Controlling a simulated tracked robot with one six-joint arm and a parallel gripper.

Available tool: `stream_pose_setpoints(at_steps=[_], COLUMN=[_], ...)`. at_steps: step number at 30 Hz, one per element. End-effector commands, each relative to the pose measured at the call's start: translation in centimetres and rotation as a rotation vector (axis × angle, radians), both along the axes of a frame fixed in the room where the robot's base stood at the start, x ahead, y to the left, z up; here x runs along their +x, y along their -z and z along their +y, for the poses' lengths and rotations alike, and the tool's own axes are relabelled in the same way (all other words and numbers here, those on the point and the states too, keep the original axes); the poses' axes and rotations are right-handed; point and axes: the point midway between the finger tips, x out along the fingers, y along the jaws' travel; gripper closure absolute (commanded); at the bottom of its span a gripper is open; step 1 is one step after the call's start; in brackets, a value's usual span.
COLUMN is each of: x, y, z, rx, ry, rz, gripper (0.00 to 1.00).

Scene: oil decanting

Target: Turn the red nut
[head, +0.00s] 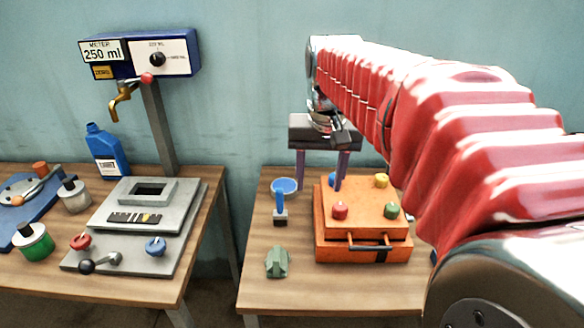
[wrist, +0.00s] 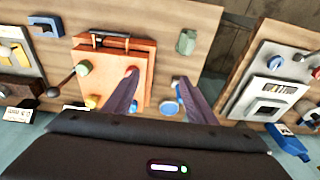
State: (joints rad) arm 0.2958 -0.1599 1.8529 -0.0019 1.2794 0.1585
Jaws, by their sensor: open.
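The red nut (head: 340,211) stands on the front left corner of the orange box's top. In the wrist view the red nut (wrist: 131,70) shows just beyond the tip of the left finger, which covers part of it. My gripper (head: 319,188) hangs fingers-down above the left part of the box, open and empty. In the wrist view my gripper (wrist: 157,80) has its fingers wide apart, and the nut is not between them. The orange box (head: 335,245) also carries a green nut (head: 391,210), a yellow nut (head: 381,180) and a blue nut (head: 333,179).
A blue-handled tool (head: 280,205) and a blue round dish (head: 285,185) lie left of the box. A green block (head: 278,262) sits at the front. The box has a dark front handle (head: 370,246). The left table holds a plate with another red knob (head: 80,241).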

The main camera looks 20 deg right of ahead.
Motion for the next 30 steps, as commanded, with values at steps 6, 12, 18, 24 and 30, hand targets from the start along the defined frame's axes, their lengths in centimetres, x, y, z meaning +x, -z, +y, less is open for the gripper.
stream_pose_setpoints(at_steps=[6,12,18,24,30], x=[2.8,4.3,4.8,4.8,4.7], y=[-0.1,0.3,0.4,0.4,0.7], z=[-4.9,-8.6,-10.0,-10.0,-9.9], rx=[0.034,0.06,0.07,0.07,0.07], ry=[0.119,0.207,0.238,0.238,0.237], rz=[0.078,0.135,0.155,0.155,0.155], gripper=[0.49,0.49,0.49,0.49,0.49])
